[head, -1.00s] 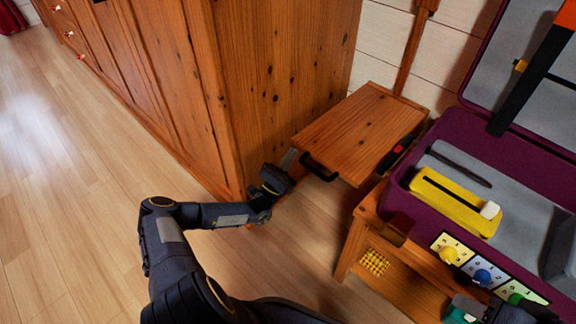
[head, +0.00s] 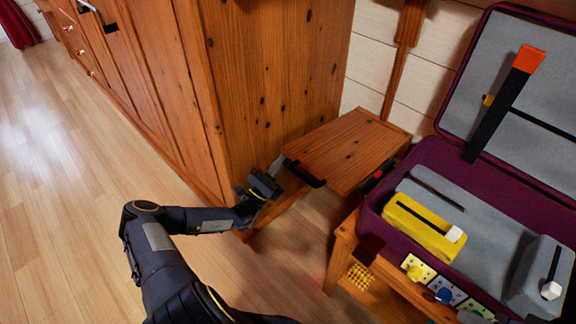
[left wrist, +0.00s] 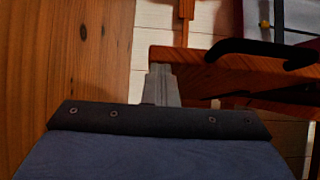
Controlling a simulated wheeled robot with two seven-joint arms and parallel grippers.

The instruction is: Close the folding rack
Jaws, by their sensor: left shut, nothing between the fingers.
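The folding rack (head: 345,150) is a wooden panel with a black handle (head: 305,174) on its near edge, standing between the wardrobe and the suitcase. The panel lies roughly flat, with a wooden upright (head: 398,75) behind it. My left gripper (head: 280,163) is shut and empty at the panel's near left corner, left of the handle. In the left wrist view the shut fingers (left wrist: 161,85) reach the panel's edge (left wrist: 200,60), with the handle (left wrist: 262,48) to their right; I cannot tell whether they touch. My right gripper is not in view.
A tall wooden wardrobe (head: 265,80) stands close on the left. An open purple suitcase (head: 420,165) sits on a wooden stand (head: 345,245) at right, holding grey and yellow blocks. The floor (head: 70,190) at left is clear.

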